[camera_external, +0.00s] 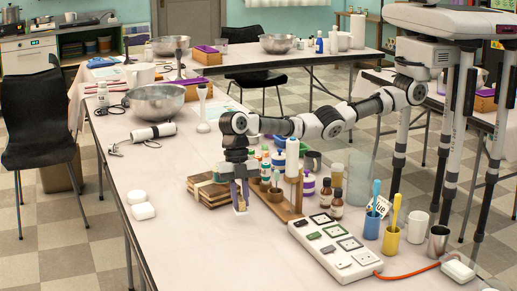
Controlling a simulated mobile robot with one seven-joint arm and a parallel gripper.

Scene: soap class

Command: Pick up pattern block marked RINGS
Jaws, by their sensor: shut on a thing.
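My gripper (240,197) points down over the near table, left of the wooden rack, and is shut on a small tan block (240,207) with a pale lower end. The block is too small to read any marking, so I cannot tell if it says RINGS. I cannot tell whether its lower end touches the table. A long white tray (366,264) with several dark-framed squares and small dark pieces on top lies to the right.
Stacked wooden boards (207,191) lie just left of my gripper. A wooden rack (273,205) with bottles stands close on the right. Blue (371,224) and yellow (391,240) cups stand farther right. White soap bars (143,211) lie left. The table's front middle is clear.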

